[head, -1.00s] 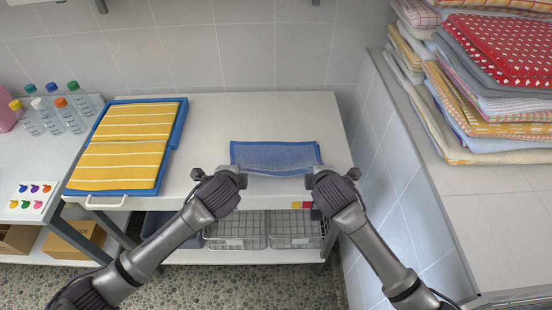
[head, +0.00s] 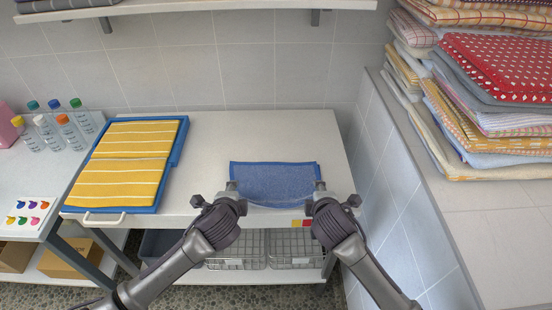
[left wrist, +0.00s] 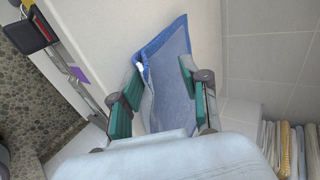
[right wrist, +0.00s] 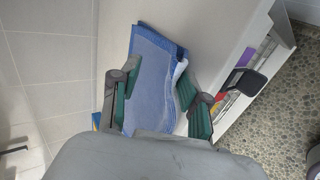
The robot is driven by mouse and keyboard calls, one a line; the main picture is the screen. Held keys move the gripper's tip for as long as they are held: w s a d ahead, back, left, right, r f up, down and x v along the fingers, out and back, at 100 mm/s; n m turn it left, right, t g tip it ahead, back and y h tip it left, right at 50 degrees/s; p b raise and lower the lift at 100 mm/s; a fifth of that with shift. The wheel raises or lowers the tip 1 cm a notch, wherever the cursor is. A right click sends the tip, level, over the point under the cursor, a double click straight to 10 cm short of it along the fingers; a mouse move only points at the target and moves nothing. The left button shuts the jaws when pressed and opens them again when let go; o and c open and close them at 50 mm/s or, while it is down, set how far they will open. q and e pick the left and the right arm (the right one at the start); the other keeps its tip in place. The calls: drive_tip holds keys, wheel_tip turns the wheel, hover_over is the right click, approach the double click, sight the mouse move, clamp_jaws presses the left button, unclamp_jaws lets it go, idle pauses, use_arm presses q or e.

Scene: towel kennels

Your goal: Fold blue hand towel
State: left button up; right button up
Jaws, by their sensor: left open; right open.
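The blue hand towel (head: 275,181) lies on the white table near its front edge, as a flat rectangle with darker blue borders. Its near edge is partly hidden by my grippers in the head view. My left gripper (head: 231,187) is open at the towel's near left corner; in the left wrist view the towel (left wrist: 172,75) shows between its teal fingers. My right gripper (head: 319,187) is open at the near right corner; in the right wrist view the towel (right wrist: 152,85) shows between its fingers, with a white patch at one edge.
A blue tray (head: 178,150) with yellow striped towels stands on the table's left. Several bottles (head: 72,133) stand on the left counter. A tall stack of folded towels (head: 490,80) is on the right ledge. Wire baskets (head: 293,247) sit below. The table behind the blue towel is clear.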

use_arm(q)
drive_tip(key=shift+s+r, duration=0.1)
drive_tip(key=shift+r, duration=0.2)
use_arm(e)
drive_tip(key=shift+s+r, duration=0.1)
drive_tip(key=shift+r, duration=0.2)
use_arm(q)
drive_tip(key=s+r, duration=0.6)
drive_tip(key=r, duration=0.2)
drive_tip(key=shift+r, duration=0.25)
use_arm(e)
drive_tip(key=s+r, duration=0.6)
drive_tip(key=r, duration=0.2)
drive_tip(key=shift+r, duration=0.2)
use_arm(q)
drive_tip(key=shift+w, duration=0.1)
